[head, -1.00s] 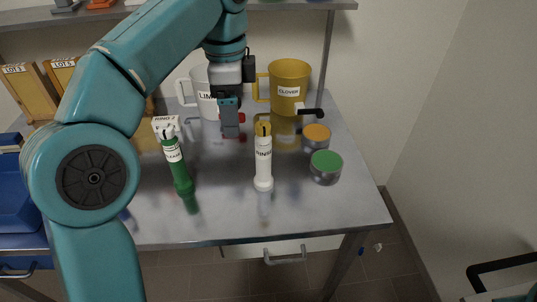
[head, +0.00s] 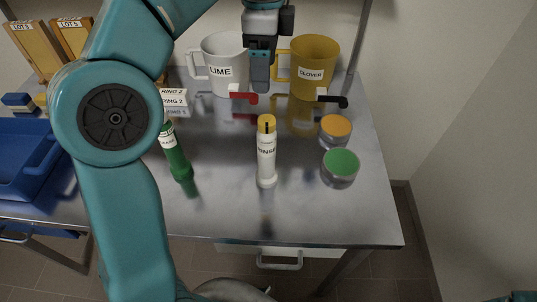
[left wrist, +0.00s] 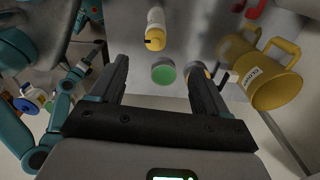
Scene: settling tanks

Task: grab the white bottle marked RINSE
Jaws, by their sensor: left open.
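The white bottle marked RINSE (head: 266,160), with a yellow cap, stands upright on the steel table in the head view. In the left wrist view the bottle (left wrist: 155,22) shows cap-first beyond the fingers, near the top edge. My left gripper (head: 261,80) is above and behind the bottle, in front of the gap between two mugs, apart from the bottle. In the left wrist view its jaws (left wrist: 160,66) are spread with nothing between the fingers. A teal arm of mine shows at the left there; its gripper (left wrist: 92,58) is too small to read.
A green bottle (head: 178,160) stands left of the white one. Jars with orange (head: 336,126) and green (head: 341,162) lids stand right. The LIME mug (head: 222,75) and CLOVER mug (head: 315,62) are behind. A blue tray (head: 25,165) is at left.

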